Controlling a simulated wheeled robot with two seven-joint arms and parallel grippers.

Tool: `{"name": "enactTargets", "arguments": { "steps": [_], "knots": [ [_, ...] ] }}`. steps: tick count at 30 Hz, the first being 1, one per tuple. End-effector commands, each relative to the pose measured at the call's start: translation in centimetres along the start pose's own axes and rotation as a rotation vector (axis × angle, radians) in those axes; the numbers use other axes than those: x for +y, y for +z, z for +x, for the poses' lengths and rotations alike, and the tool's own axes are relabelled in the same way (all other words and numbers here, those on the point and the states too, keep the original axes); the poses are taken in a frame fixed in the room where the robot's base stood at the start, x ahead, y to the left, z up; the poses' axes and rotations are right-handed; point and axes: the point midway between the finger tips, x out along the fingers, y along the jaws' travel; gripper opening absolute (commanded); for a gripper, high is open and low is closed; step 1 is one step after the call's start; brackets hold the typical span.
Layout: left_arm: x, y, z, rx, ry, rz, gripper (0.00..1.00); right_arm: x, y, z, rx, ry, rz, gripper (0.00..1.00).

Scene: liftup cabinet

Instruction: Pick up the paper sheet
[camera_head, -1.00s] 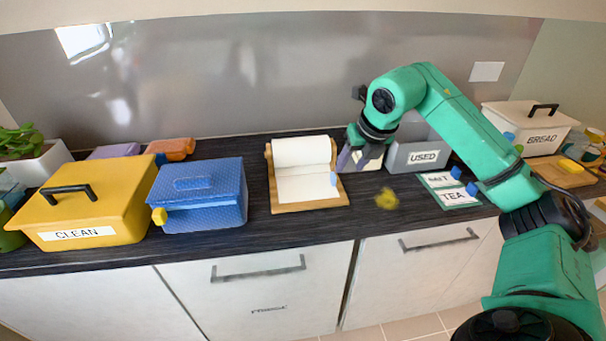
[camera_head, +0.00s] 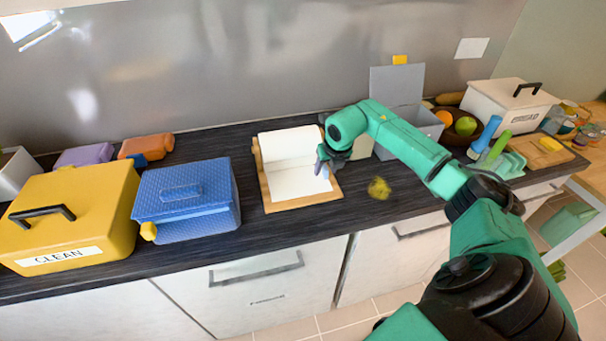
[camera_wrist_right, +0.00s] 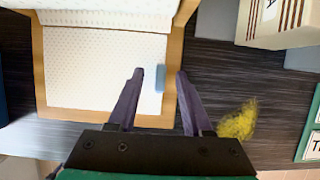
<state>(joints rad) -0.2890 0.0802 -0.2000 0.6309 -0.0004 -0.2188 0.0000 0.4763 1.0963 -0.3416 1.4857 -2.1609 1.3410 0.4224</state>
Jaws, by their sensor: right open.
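The white paper sheet (camera_head: 296,181) hangs from a paper roll (camera_head: 290,142) and lies over a wooden holder (camera_head: 270,206) on the dark counter. In the right wrist view the dotted sheet (camera_wrist_right: 95,75) fills the upper left, and a small blue-grey tab (camera_wrist_right: 160,78) sits at its right edge. My right gripper (camera_head: 322,168) is at the right edge of the sheet. Its two purple fingers (camera_wrist_right: 160,75) are apart, on either side of the tab in the wrist view, with nothing clamped. I cannot tell the height above the sheet. My left gripper is out of view.
A blue box (camera_head: 187,200) and a yellow CLEAN box (camera_head: 70,215) stand to the left. A yellow stain (camera_head: 379,188) is right of the holder. A grey open box (camera_head: 397,85) and a BREAD box (camera_head: 510,105) stand further right.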

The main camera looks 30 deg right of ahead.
Motion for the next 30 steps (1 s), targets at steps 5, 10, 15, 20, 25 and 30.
{"name": "enactTargets", "arguments": {
  "steps": [5, 10, 15, 20, 25, 30],
  "knots": [
    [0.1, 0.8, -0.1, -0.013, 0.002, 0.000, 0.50, 0.0, -0.1, 0.7, 0.000, -0.001, -0.001, 0.50],
    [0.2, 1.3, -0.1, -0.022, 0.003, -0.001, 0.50, 0.0, -0.1, 0.7, 0.000, -0.001, -0.001, 0.12],
    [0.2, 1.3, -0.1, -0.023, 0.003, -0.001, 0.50, 0.0, -0.1, 0.6, 0.000, -0.001, 0.000, 0.00],
    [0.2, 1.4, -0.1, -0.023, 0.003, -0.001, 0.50, 0.0, 0.0, 0.6, 0.000, -0.001, 0.000, 0.00],
    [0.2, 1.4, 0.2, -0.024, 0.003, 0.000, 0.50, 0.0, 0.3, 0.0, -0.003, -0.001, 0.000, 0.00],
    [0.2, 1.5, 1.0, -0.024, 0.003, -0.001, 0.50, 0.0, 1.4, -2.5, -0.006, 0.000, 0.000, 0.00]
  ]
}}
